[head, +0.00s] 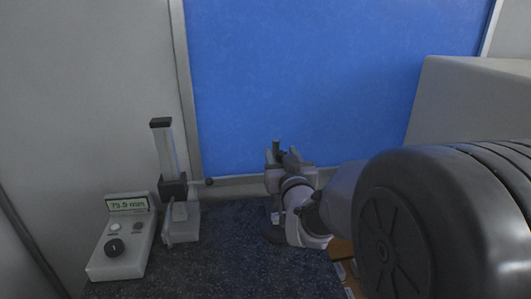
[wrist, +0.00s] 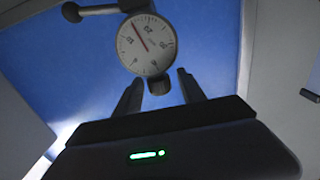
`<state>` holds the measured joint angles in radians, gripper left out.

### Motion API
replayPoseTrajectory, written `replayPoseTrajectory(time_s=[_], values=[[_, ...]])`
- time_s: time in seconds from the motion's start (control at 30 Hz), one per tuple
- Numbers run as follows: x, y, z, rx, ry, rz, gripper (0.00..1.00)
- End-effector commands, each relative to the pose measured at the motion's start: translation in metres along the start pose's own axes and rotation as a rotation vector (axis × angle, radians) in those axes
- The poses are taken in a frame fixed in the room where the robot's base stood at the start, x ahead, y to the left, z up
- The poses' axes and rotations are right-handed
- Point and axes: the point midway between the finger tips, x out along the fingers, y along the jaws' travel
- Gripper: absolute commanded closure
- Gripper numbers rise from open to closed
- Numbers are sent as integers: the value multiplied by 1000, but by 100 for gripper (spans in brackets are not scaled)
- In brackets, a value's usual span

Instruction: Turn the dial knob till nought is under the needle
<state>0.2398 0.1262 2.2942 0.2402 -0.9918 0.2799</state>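In the wrist view a round white dial (wrist: 147,46) with a dark rim hangs above my gripper, its face tilted. Its thin reddish needle points to the upper left. The numerals look turned over and are too small to read surely. A short dark knob (wrist: 160,86) sits just below the dial, between my two fingers. My gripper (wrist: 160,79) is open, with a gap visible on each side of the knob. In the head view my gripper (head: 281,153) is in front of the blue panel; the dial face does not show there.
A grey box (head: 124,249) with a readout of about 75.9 mm and a black knob stands at the left. A column stand (head: 171,185) is beside it. The dark speckled bench (head: 220,265) is mostly clear.

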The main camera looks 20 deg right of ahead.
Motion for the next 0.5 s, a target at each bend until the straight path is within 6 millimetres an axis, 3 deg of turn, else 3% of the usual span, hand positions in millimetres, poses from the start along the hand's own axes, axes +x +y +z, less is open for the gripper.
replayPoseTrajectory(time_s=[0.03, 0.23, 0.5], values=[[0, 0, 0, 0, 0, 0, 63], [0, 0, 0, 0, 0, 0, 100], [0, 0, 0, 1, 2, 17, 100]])
